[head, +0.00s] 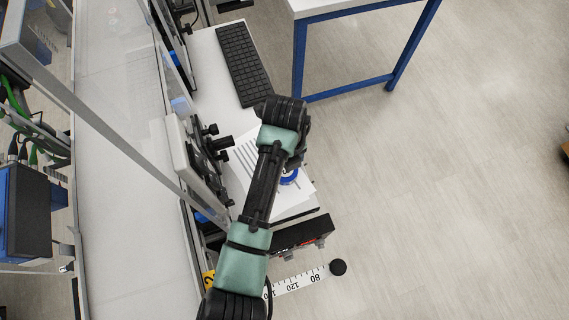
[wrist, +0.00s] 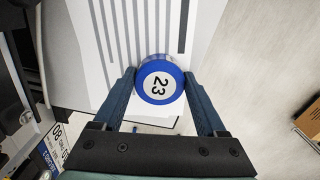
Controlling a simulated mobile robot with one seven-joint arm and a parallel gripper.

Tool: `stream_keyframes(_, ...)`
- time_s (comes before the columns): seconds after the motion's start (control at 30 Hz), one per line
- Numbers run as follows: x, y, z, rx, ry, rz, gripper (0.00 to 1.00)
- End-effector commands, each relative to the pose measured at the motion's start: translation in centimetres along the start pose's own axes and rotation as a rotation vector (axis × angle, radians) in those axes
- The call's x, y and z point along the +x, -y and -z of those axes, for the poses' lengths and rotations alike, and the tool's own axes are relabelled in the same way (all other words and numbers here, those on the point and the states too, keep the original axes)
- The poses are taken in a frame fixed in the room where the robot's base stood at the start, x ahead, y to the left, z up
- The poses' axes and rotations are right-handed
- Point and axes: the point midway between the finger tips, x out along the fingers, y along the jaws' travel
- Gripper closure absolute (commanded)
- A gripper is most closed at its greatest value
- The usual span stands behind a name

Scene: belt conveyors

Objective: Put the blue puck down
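Below the puck is a white sheet with grey stripes (wrist: 120,40). I cannot tell how far the puck is above the sheet. In the head view the puck (head: 289,178) shows as a small blue piece beside my arm, which hides the rest and the fingers.
The striped sheet lies on a narrow white table (head: 212,65) with a black keyboard (head: 243,62) at its far end. A monitor on a bracket (head: 200,160) stands close on the left, beside the conveyor (head: 115,110). A blue-legged table (head: 350,85) stands at the back; open floor is right.

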Motion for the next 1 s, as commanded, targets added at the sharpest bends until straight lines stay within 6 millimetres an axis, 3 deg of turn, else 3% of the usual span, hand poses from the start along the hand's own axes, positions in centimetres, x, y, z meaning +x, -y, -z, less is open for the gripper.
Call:
stream_keyframes(0.03,0.0,0.0,0.0,0.0,0.0,0.0,0.16)
stream_keyframes(0.13,0.0,0.0,0.0,0.0,-0.001,0.0,0.0)
stream_keyframes(0.57,-0.9,0.0,0.0,0.0,-0.001,-0.001,0.0)
stream_keyframes(1.0,-6.8,0.0,0.1,0.0,-0.002,0.0,0.0)
